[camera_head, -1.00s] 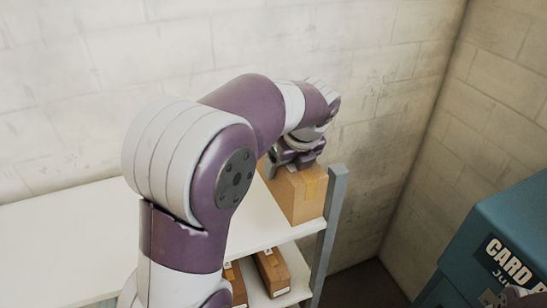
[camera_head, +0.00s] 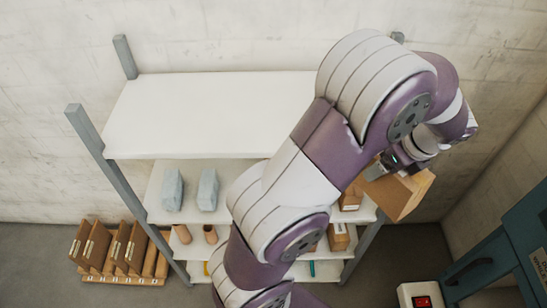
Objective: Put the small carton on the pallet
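The small carton (camera_head: 402,196) is a brown box at the right of the shelf unit. It is tilted and held off the top shelf, out past the shelf's right end. My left gripper (camera_head: 390,167) is at the carton's upper side and appears shut on it; the fingertips are partly hidden by the arm and the carton. My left arm crosses the middle of the view and hides part of the shelves. My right gripper is not in view. I cannot make out a pallet for certain.
The shelf unit's white top board (camera_head: 215,110) is bare where visible. Lower shelves hold grey-blue blocks (camera_head: 172,190) and brown boxes (camera_head: 338,236). Brown upright pieces (camera_head: 120,248) stand on the floor at left. A teal machine (camera_head: 500,255) and a red-button box (camera_head: 422,296) are at lower right.

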